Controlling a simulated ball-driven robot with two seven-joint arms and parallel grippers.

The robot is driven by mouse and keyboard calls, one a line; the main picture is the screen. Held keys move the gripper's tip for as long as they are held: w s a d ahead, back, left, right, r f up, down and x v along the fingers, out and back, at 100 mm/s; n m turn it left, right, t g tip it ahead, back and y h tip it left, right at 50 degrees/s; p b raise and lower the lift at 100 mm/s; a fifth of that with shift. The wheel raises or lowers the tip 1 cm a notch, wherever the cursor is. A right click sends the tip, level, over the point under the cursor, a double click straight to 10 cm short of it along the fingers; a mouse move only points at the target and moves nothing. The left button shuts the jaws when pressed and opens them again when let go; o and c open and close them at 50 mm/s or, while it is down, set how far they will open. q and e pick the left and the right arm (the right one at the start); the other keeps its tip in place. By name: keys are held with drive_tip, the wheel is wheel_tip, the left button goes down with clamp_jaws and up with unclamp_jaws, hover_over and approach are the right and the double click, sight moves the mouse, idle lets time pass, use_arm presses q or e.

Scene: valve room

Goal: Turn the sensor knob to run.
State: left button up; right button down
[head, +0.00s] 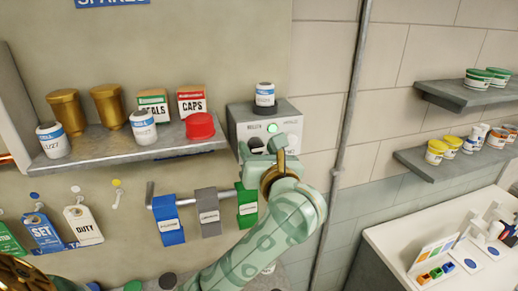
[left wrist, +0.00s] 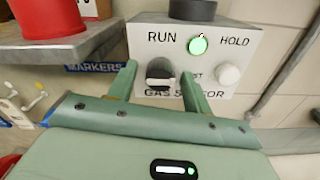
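The grey gas sensor box (head: 290,112) is on the wall at the right end of the shelf. In the left wrist view its face reads RUN at left and HOLD at right, with a lit green lamp (left wrist: 198,45) between. The dark sensor knob (left wrist: 160,74) sits below RUN; which way it points is unclear. My right gripper is not in view.
A white round button (left wrist: 228,75) is right of the fingers. A shelf (head: 130,148) left of the box holds a red cap (head: 200,126), cartons and jars. A pipe (head: 345,120) runs at right.

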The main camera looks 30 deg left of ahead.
use_arm(q)
drive_tip(key=c, duration=0.8)
drive_tip(key=shift+f+n+b, duration=0.1)
drive_tip(key=shift+n+b, duration=0.3)
drive_tip(key=shift+b, duration=0.45)
drive_tip(key=n+b, duration=0.2)
drive_tip(key=b, duration=0.1)
drive_tip(key=n+b, duration=0.2)
drive_tip(key=b, duration=0.2)
drive_tip(key=n+b, duration=0.2)
drive_tip(key=b, duration=0.2)
drive_tip(key=shift+f+n, duration=0.25)
drive_tip(key=shift+n, duration=0.05)
drive_tip(key=n+b, duration=0.7)
drive_tip(key=b, duration=0.4)
drive_tip(key=shift+r+n, duration=0.1)
drive_tip(key=shift+n, duration=0.3)
drive_tip(key=shift+r+n+b, duration=0.2)
drive_tip(key=shift+n+b, duration=1.25)
drive_tip(key=shift+n, duration=0.05)
drive_tip(key=shift+r, duration=0.1)
drive_tip(key=o, duration=1)
